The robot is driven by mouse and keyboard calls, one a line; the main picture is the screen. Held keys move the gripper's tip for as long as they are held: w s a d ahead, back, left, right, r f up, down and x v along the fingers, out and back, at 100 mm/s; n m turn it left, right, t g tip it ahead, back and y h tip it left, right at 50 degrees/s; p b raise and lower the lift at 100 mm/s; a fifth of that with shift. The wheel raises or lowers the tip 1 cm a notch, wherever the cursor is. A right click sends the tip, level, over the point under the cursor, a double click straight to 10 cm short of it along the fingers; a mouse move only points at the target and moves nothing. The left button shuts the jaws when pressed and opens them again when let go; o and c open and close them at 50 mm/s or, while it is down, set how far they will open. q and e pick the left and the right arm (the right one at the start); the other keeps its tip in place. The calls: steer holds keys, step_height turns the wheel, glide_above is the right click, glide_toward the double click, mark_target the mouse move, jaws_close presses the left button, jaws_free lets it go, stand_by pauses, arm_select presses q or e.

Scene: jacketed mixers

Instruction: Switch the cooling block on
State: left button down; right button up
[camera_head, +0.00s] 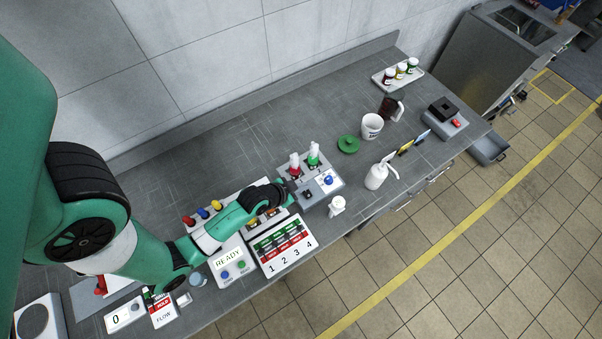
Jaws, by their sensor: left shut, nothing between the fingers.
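No label in the head view names the cooling block, so I cannot tell for sure which unit it is. One candidate is the grey unit with a black square block (442,109) on top and a red button (456,123), at the bench's right end. My left gripper (289,190) is shut and empty, close to this box's left edge. I cannot tell whether it touches. My right gripper is out of view.
A READY panel (228,261) and a board numbered 1 to 4 (284,247) lie under and beside my left arm. The bench's back middle is clear.

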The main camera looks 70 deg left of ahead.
mark_target(307, 193)
arm_select(q)
steer(key=f, duration=0.4)
steer(key=shift+s+a+b, duration=0.1)
steer(key=shift+a+b, duration=0.15)
steer(key=shift+b, duration=0.1)
